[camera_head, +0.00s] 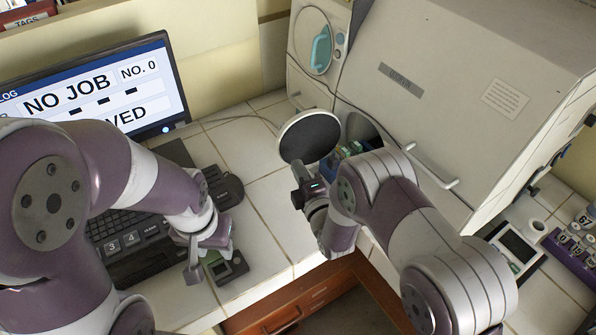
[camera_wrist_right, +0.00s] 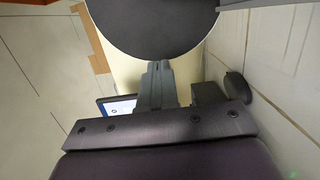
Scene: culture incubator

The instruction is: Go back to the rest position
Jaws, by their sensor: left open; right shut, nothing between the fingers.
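My left gripper (camera_head: 208,257) is open and hangs over the tiled bench, beside a small dark device with a greenish top (camera_head: 228,267). Whether it touches the device I cannot tell. My right gripper shows in the right wrist view (camera_wrist_right: 157,72) with its fingers shut together and nothing between them. In the head view its fingers are hard to make out near the dark wrist housing. Ahead of it is a round dark door (camera_head: 309,138) with a pale rim, which also shows in the right wrist view (camera_wrist_right: 152,25). The fingertips appear close to the door; contact is unclear.
The incubator (camera_head: 450,80) stands behind my right arm. Its round port stands open with coloured items (camera_head: 350,149) inside. A closed round door (camera_head: 313,40) has a teal handle. A monitor (camera_head: 100,90) and keyboard (camera_head: 125,240) are left. A purple rack (camera_head: 570,256) is right.

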